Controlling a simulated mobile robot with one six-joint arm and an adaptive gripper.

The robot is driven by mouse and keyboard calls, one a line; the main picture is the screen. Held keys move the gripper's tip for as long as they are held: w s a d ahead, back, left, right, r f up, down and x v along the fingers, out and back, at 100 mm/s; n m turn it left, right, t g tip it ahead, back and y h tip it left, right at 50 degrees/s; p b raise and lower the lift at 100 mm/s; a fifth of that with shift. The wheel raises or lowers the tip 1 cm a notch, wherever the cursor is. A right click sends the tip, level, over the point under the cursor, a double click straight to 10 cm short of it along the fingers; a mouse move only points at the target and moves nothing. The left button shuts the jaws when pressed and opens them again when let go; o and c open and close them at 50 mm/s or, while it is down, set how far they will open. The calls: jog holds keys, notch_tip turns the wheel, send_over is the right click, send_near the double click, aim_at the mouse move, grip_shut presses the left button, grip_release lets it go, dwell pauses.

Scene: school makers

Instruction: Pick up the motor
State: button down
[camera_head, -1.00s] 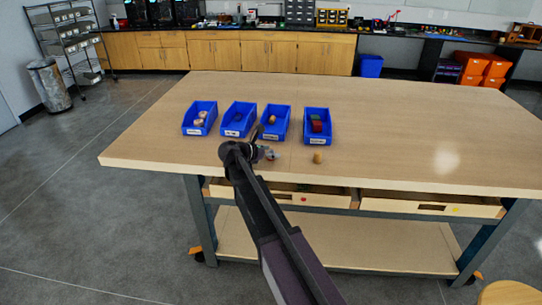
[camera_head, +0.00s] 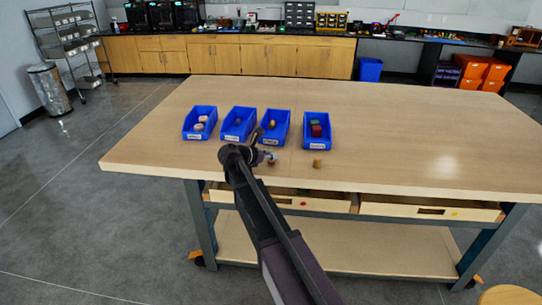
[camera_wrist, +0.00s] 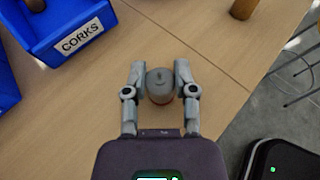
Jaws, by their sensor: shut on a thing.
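The motor (camera_wrist: 160,86) is a small round grey piece with a short nub on top, seen from above in the wrist view. My gripper (camera_wrist: 160,82) has one finger on each side of it and is shut on it. In the head view my gripper (camera_head: 269,156) is over the front part of the wooden table (camera_head: 400,130), in front of the blue bins. The motor is too small there to make out clearly. Whether its underside touches the table cannot be told.
Blue bins stand in a row behind my gripper; the nearest in the wrist view is the CORKS bin (camera_wrist: 72,30). A small tan cylinder (camera_head: 317,162) stands to the right of my gripper. The table's right side is clear. Drawers (camera_head: 430,207) lie under the front edge.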

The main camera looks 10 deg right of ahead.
jog(key=shift+r+p, duration=1.3)
jog(key=shift+r, duration=0.2)
jog(key=s+a, duration=0.3)
jog(key=a, duration=0.4)
jog(key=s+a+r+p, duration=0.1)
jog(key=s+a, duration=0.3)
jog(key=a, duration=0.3)
jog(key=shift+a, duration=0.25)
jog(key=shift+r, duration=0.1)
